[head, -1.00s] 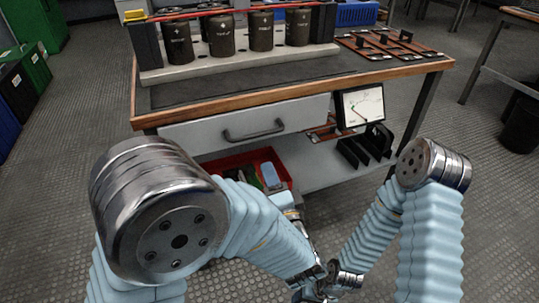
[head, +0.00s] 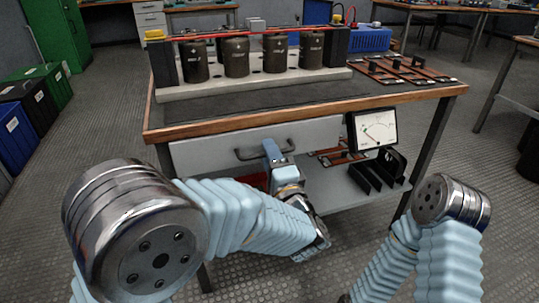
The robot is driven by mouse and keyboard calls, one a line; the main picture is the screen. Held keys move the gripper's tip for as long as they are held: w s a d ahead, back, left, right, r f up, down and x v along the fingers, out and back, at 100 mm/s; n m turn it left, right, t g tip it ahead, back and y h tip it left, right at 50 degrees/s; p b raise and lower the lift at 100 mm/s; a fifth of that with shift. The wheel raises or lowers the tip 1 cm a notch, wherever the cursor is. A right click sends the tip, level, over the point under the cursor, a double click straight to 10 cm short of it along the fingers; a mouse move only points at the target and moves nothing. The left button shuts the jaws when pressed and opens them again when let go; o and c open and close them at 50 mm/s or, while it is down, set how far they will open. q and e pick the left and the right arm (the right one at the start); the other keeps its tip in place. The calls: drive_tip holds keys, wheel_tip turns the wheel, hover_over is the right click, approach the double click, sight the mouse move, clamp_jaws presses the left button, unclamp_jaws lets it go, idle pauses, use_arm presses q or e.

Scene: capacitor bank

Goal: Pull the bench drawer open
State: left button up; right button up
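The bench drawer (head: 208,153) has a pale grey front under the wooden-edged bench top and looks shut. Its dark bar handle (head: 243,155) runs across the middle of the front. My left gripper (head: 271,147) is up at the right half of the handle, its tip overlapping the bar in the head view. The fingers are small and seen from behind, so I cannot tell whether they are apart or closed around the bar. My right gripper is out of view; only my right arm shows at lower right.
On the bench (head: 300,97) stand several dark capacitors (head: 236,57) in a row, with copper bars (head: 395,69) to the right. A meter (head: 376,129) hangs at the drawer's right. Below are a shelf (head: 345,193), black holders (head: 378,171) and a mostly hidden red bin (head: 256,181).

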use_arm(q)
drive_tip(key=shift+w+a, duration=0.1)
drive_tip(key=shift+w, duration=0.15)
clamp_jaws()
